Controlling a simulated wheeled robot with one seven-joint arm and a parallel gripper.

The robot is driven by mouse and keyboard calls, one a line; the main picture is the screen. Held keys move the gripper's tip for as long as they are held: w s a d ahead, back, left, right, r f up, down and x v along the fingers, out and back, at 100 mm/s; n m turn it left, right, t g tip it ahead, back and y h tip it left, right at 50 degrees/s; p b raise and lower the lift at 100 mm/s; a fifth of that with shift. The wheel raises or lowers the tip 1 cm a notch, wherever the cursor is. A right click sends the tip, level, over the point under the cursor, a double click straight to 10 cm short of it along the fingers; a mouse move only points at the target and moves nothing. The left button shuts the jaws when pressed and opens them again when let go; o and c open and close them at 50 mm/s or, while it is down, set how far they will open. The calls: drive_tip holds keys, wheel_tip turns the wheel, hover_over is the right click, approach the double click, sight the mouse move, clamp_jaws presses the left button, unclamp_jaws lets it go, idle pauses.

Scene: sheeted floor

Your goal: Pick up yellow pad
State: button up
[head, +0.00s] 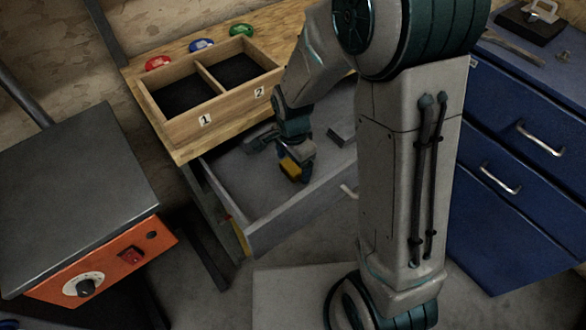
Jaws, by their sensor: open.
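A small yellow block (290,168), which looks like the yellow pad, is inside the open grey drawer (262,196). My gripper (282,157) reaches down into the drawer right at the block, with its dark fingers spread apart. One finger points left of the block and the other is close to its right side. Whether a finger touches the block cannot be told. My arm hides part of the drawer's right side.
A wooden two-compartment box (207,125) marked 1 and 2 stands on the bench above the drawer. A dark object (341,134) lies in the drawer to the right. An orange-fronted grey unit (110,262) is at left, a blue cabinet (520,185) at right.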

sight(293, 165)
drive_tip(key=shift+f, duration=0.6)
drive_tip(key=c, duration=1.1)
drive_tip(key=shift+r, duration=0.2)
drive_tip(key=shift+c, duration=0.2)
wheel_tip(293, 165, up, 10)
drive_tip(key=p, duration=0.1)
drive_tip(key=shift+p, duration=0.3)
drive_tip(key=shift+f, duration=0.15)
